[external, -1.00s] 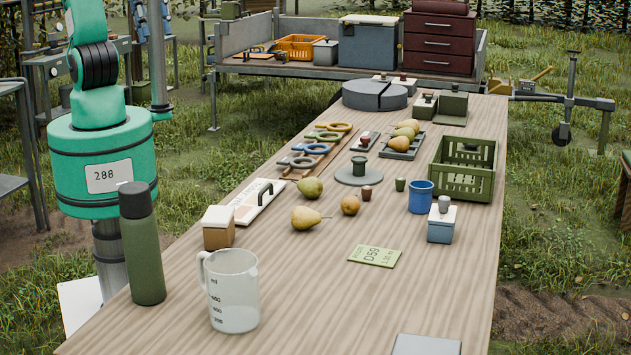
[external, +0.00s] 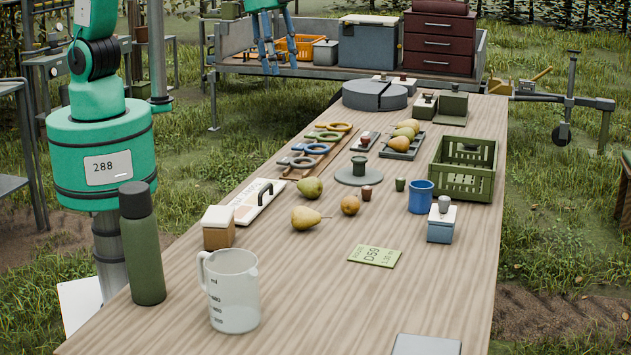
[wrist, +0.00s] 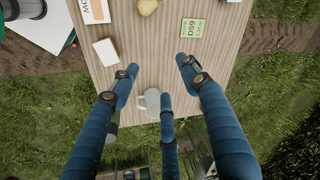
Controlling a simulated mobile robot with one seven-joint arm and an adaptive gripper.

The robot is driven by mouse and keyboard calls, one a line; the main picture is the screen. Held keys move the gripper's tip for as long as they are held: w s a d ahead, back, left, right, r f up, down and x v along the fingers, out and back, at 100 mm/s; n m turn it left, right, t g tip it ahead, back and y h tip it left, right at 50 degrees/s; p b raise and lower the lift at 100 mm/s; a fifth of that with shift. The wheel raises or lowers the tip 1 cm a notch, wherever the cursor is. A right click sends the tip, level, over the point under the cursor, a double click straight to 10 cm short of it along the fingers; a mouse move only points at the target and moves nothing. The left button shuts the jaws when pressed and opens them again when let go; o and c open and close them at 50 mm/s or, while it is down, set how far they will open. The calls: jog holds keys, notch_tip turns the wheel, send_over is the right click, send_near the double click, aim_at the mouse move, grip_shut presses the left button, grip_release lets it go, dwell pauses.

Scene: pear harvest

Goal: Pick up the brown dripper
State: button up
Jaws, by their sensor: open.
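I cannot surely pick out a brown dripper. A small reddish-brown piece (external: 366,192) stands mid-table in the external view, too small to identify. A tan-brown block with a white top (external: 219,228) stands near the table's left edge; its pale top also shows in the wrist view (wrist: 105,52). My gripper (external: 271,58) hangs at the top of the external view, well above the table. In the wrist view its blue fingers (wrist: 158,75) are spread wide and empty, with the clear measuring jug (wrist: 152,101) below them.
The jug (external: 233,290) and a green bottle (external: 143,250) stand at the near left. Pears (external: 305,218), a blue cup (external: 421,197), a green crate (external: 463,183) and ring-handled tools (external: 310,149) occupy the middle and back. The near right tabletop is mostly clear around a green card (external: 375,256).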

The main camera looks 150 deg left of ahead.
jog(key=a+f, duration=0.7)
jog(key=a, duration=0.4)
jog(key=g+h+p, duration=0.1)
jog(key=g+p, duration=0.1)
jog(key=p, duration=0.1)
send_over(367, 187)
notch_tip(367, 187, down, 21)
jog(key=shift+f, duration=0.1)
jog(key=shift+f, duration=0.1)
jog(key=shift+f, duration=4.25)
jog(key=shift+w+d+f, duration=0.1)
jog(key=shift+f, duration=2.5)
